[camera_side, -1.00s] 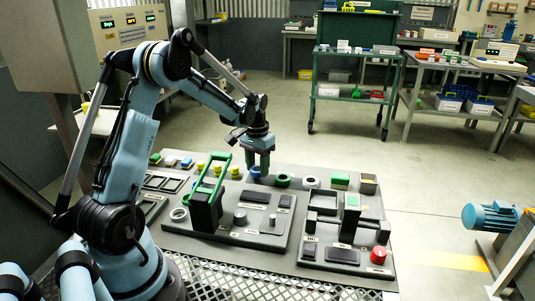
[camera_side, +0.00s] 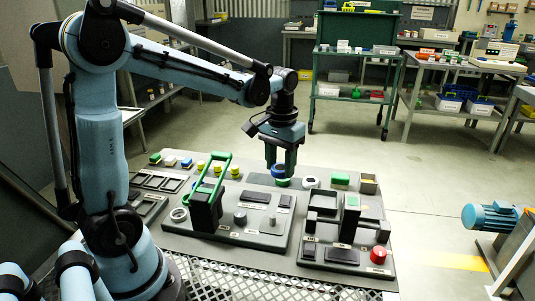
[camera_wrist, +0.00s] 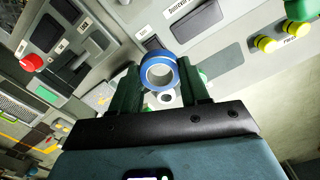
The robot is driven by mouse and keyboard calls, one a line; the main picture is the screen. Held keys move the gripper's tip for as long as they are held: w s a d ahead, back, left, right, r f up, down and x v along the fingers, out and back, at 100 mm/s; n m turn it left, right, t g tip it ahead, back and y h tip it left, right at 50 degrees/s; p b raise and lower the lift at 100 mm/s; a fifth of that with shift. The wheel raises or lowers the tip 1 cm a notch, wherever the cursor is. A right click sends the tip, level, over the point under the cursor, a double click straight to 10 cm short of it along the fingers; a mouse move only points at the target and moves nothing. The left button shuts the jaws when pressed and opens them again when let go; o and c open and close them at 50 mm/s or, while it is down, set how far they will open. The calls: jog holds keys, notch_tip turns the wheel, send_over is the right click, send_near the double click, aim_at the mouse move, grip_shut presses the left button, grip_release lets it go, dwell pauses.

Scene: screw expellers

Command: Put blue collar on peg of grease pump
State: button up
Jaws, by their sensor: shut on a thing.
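My gripper (camera_side: 281,172) is shut on the blue collar (camera_wrist: 158,70), a ring that shows between the fingertips in the wrist view. In the side view the collar (camera_side: 278,171) is between the fingers, above the back row of parts on the grey board. A ring (camera_side: 282,182) sits just below the fingers; I cannot tell whether they touch. The front middle plate (camera_side: 240,233) carries a round grey knob (camera_side: 240,216) and a small upright post (camera_side: 272,219). The labels are too small to tell which part is the grease pump's peg.
A tall green handle (camera_side: 222,170) rises from a black block (camera_side: 206,210) left of my gripper. A white ring (camera_side: 311,182) and a green block (camera_side: 340,179) stand to the right. A red button (camera_side: 378,256) is at the front right.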

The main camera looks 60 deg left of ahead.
send_over(273, 216)
jog(key=shift+a+f, duration=0.1)
jog(key=shift+f, duration=2.45)
jog(key=shift+f, duration=1.8)
dwell(0.7)
jog(key=o, duration=1.2)
jog(key=shift+o, duration=0.4)
jog(key=o, duration=0.3)
